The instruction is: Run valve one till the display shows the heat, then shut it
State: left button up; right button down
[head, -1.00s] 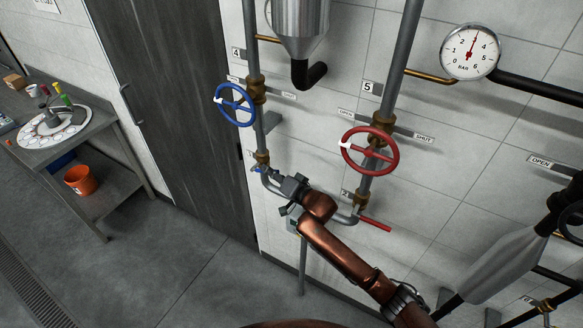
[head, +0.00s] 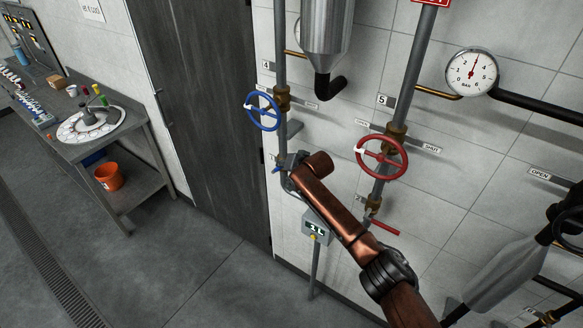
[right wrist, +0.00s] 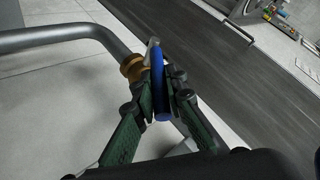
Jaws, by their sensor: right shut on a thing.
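A small blue lever (head: 277,170) sits on the lower pipe at the left of the wall piping, below the blue handwheel. My right gripper (head: 281,167) is at this lever, partly hidden by its own wrist. In the right wrist view the blue lever (right wrist: 161,85) lies between the green-padded fingers of my right gripper (right wrist: 163,92), which are shut on it. A brass fitting (right wrist: 132,68) is beside it. A grey display box (head: 316,227) on a post shows a short lit green reading, too small to read surely. My left gripper is not in view.
Blue handwheel (head: 263,111) and red handwheel (head: 381,157) stand out from the pipes above. A red lever (head: 385,227) is right of my arm. A pressure gauge (head: 472,73) is at upper right. A steel bench (head: 135,130) with an orange bucket (head: 109,177) stands left.

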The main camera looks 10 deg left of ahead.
jog(key=shift+a+r, duration=0.15)
jog(key=shift+a, duration=0.1)
dwell(0.3)
jog(key=c, duration=2)
grip_release()
jog(key=shift+o, duration=0.2)
jog(key=shift+d, duration=0.1)
jog(key=v, duration=1.1)
jog(key=shift+s+r, duration=0.2)
jog(key=shift+r, duration=0.2)
jog(key=shift+d, duration=0.1)
